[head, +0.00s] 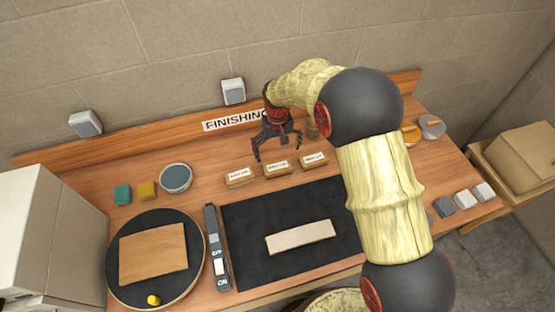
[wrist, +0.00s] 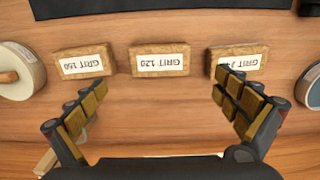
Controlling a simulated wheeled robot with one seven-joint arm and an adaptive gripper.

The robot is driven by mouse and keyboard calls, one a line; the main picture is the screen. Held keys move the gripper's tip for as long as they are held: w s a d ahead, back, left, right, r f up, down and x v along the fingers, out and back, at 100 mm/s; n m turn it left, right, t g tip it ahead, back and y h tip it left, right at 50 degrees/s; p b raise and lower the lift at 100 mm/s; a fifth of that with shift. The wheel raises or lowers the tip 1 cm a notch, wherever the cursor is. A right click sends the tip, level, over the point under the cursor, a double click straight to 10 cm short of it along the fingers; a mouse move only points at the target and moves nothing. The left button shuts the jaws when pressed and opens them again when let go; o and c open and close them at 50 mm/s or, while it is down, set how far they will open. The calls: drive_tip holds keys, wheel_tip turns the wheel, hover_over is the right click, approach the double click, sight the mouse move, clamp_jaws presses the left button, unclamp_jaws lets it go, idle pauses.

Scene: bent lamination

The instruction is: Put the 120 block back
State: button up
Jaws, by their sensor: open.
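The 120 block (wrist: 160,61) is a tan block with a white label reading GRIT 120, upside down in the wrist view. It lies on the wooden bench between two similar labelled blocks; in the head view it is the middle block (head: 278,170) of the row. My gripper (wrist: 160,88) is open and empty, its fingers spread wide on the wall side of the row. The fingertips come near the two outer blocks. In the head view my gripper (head: 278,150) hangs just behind the middle block.
The outer blocks (wrist: 82,62) (wrist: 235,62) flank the 120 block with small gaps. A black mat (head: 245,215) with a pale strip (head: 300,236) lies in front. A switch bar (head: 216,246) and a round turntable (head: 113,262) with a wooden panel (head: 152,253) are to the left.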

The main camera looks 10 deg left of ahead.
drive_tip(key=s+d+r+m+t, duration=0.1)
drive_tip(key=s+d+r, duration=0.3)
drive_tip(key=d+r, duration=0.55)
drive_tip(key=s+d+r+m+t, duration=0.1)
drive_tip(key=s+d+r, duration=0.4)
drive_tip(key=r, duration=0.8)
drive_tip(key=s+d+r+m+t, duration=0.1)
drive_tip(key=s+d+r, duration=0.2)
drive_tip(key=s+d, duration=0.4)
drive_tip(key=s+d+r+m+t, duration=0.2)
drive_tip(key=s+d, duration=0.5)
drive_tip(key=s, duration=0.7)
drive_tip(key=shift+r+t, duration=0.3)
drive_tip(key=shift+r, duration=0.4)
drive_tip(key=shift+d+f, duration=0.1)
wheel_tip(320, 180, down, 10)
drive_tip(key=b, duration=1)
drive_tip(key=shift+f, duration=0.15)
